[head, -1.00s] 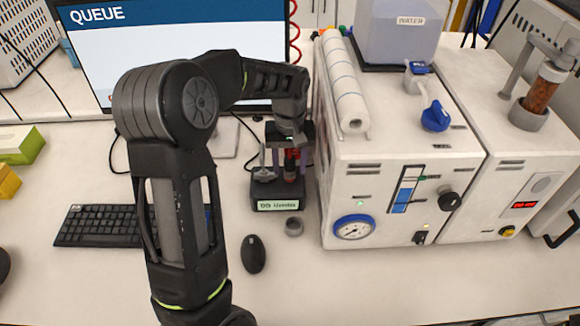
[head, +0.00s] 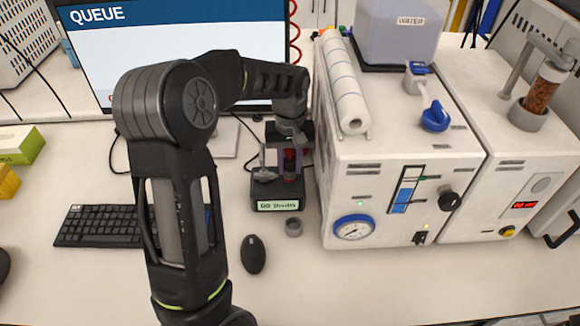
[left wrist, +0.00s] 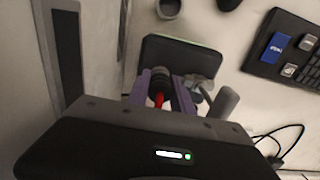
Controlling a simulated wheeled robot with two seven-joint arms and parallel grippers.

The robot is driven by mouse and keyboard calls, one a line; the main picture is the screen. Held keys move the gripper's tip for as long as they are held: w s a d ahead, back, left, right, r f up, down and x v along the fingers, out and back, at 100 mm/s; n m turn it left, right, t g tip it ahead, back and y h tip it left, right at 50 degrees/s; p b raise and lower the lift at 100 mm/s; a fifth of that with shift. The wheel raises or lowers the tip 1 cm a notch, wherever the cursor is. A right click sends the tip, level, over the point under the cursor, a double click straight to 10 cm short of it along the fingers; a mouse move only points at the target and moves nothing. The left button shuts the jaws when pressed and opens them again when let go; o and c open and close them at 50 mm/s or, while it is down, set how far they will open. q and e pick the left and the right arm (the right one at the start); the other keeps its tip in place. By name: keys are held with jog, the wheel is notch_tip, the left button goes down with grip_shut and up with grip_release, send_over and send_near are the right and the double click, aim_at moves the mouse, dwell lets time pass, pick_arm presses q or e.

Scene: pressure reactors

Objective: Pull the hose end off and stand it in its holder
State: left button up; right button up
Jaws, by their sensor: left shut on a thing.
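My left gripper (head: 288,162) is over the small dark device (head: 277,205) with a pale label, just left of the white reactor housing. Its purple fingers show in the left wrist view (left wrist: 163,95), shut on the hose end (left wrist: 160,82), a dark ribbed piece with red below it. The hose end is upright at the device; I cannot tell whether it is still seated there. A small grey round cup (head: 293,227), likely the holder, stands on the table in front of the device and shows empty. My right gripper is not in view.
The white reactor housing (head: 385,185), with gauge and knobs, stands close on the right. A monitor (head: 180,45) is behind my arm. A black mouse (head: 252,254) and keyboard (head: 98,226) lie to the left. The table front right of the mouse is clear.

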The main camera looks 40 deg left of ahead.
aim_at(290, 159)
pick_arm(q)
grip_shut()
jog(key=shift+r, duration=0.15)
dwell(0.8)
jog(key=shift+r+p, duration=1.45)
jog(key=shift+r, duration=1.45)
